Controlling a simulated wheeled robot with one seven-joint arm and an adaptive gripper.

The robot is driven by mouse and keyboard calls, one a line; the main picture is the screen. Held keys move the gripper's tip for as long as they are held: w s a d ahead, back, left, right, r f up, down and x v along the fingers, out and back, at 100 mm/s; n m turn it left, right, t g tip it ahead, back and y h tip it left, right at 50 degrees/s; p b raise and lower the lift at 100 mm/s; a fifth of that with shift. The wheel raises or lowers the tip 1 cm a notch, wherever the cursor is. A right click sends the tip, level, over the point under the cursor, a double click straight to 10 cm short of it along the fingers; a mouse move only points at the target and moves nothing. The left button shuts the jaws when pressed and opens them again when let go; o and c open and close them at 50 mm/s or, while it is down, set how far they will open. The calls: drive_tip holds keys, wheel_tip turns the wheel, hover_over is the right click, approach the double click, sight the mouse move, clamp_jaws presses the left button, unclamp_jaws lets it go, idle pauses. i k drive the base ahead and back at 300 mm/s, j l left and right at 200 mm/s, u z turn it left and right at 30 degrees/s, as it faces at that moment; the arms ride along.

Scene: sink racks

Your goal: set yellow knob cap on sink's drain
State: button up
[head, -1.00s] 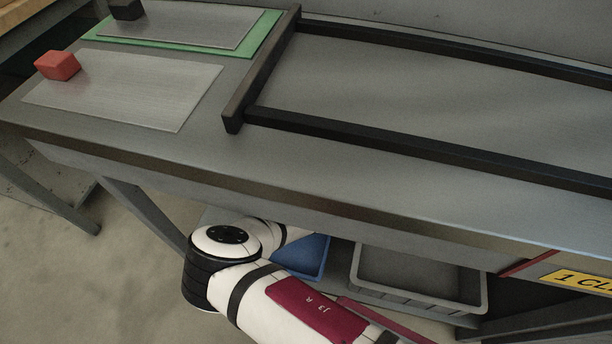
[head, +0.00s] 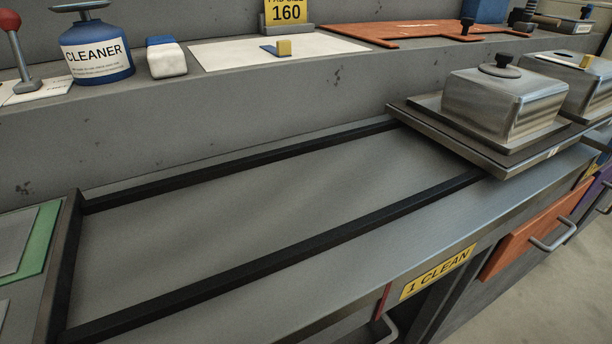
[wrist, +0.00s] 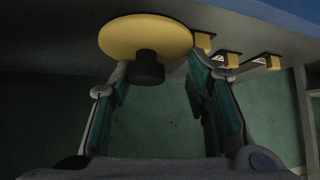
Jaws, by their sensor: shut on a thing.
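The yellow knob cap (wrist: 130,36) shows in the wrist view as a round yellow disc with a short black knob (wrist: 147,70). My gripper (wrist: 158,66) has its fingers on both sides of the black knob and is shut on the cap. The yellow disc lies beyond the fingertips. The head view does not show my gripper or this cap. I cannot make out a sink drain in either current view.
A long black-railed frame (head: 300,245) lies empty on the grey bench. At right, a tray (head: 455,150) holds metal boxes (head: 505,100). The ledge behind carries a cleaner bottle (head: 95,50), a white sheet (head: 235,54) and an orange mat (head: 400,36). Small yellow blocks (wrist: 203,42) show in the wrist view.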

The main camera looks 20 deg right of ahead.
sight(564, 55)
drive_tip(key=k+l, duration=0.15)
drive_tip(key=k, duration=0.15)
drive_tip(key=k+l, duration=0.15)
drive_tip(key=k, duration=0.15)
drive_tip(key=k+l, duration=0.1)
drive_tip(key=l, duration=1.1)
drive_tip(key=k+l, duration=0.15)
drive_tip(key=l, duration=0.45)
drive_tip(key=i+u, duration=0.05)
